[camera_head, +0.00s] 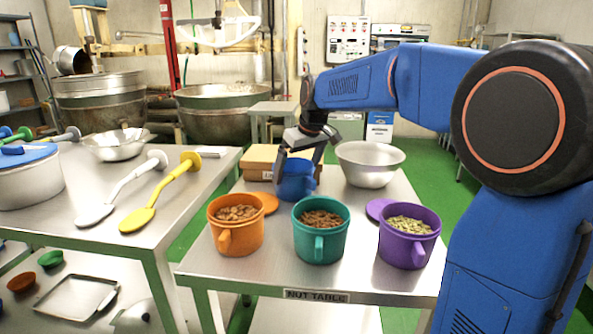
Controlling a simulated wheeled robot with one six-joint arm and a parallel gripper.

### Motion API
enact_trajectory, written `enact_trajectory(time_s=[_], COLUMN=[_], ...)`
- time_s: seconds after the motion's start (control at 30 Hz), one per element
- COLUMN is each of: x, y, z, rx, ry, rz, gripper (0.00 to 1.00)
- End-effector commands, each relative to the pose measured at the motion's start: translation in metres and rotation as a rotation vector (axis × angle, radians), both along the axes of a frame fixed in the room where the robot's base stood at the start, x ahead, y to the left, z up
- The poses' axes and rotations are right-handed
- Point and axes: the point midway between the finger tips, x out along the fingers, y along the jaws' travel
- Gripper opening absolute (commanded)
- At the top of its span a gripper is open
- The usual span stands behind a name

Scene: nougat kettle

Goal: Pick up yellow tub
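I see no tub that is clearly yellow. On the nut table (265,262) stand an orange tub (236,238) of brown nuts, a teal tub (319,240) of brown nuts and a purple tub (405,250) of pale green nuts. A blue tub (296,188) stands behind them. My gripper (298,168) points down at the blue tub, with its fingers spread apart. The fingers hide part of the tub, and I cannot tell whether they touch it. Its contents are hidden.
A cardboard box (258,158) is behind the blue tub, and a steel bowl (369,164) is to its right. An orange lid (265,202) and a purple lid (378,209) lie nearby.

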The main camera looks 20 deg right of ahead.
Motion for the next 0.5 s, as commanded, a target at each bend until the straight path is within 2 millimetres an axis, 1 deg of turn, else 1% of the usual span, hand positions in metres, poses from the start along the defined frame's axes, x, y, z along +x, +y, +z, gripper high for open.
enact_trajectory(time_s=[0.3,0.37,0.5], x=[-0.001,-0.002,-0.009], y=[0.000,-0.001,-0.003], z=[0.002,0.006,0.023], rx=[0.000,0.000,0.001], ry=[0.000,-0.001,-0.002], rz=[0.000,0.000,0.000], gripper=[1.00,1.00,1.00])
